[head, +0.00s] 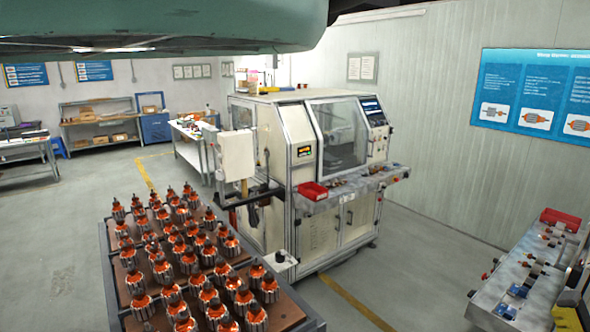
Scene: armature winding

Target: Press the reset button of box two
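No label reading "box two" can be made out, and I cannot tell which part is its reset button. A winding machine (300,215) with a white and grey frame stands in the middle. A plain white box (236,155) is mounted at its left side. A small lit display (305,151) sits on its front, and a dark control panel with small buttons (375,118) is at its upper right. A small pale block with a dark top (283,262) stands at its lower left corner. My gripper is not in view.
A rack (107,275) of orange and dark armatures fills the lower left foreground. A red tray (314,191) lies on the machine's front ledge. A bench (505,285) with small parts stands at the lower right. Grey floor (420,270) is clear between machine and bench.

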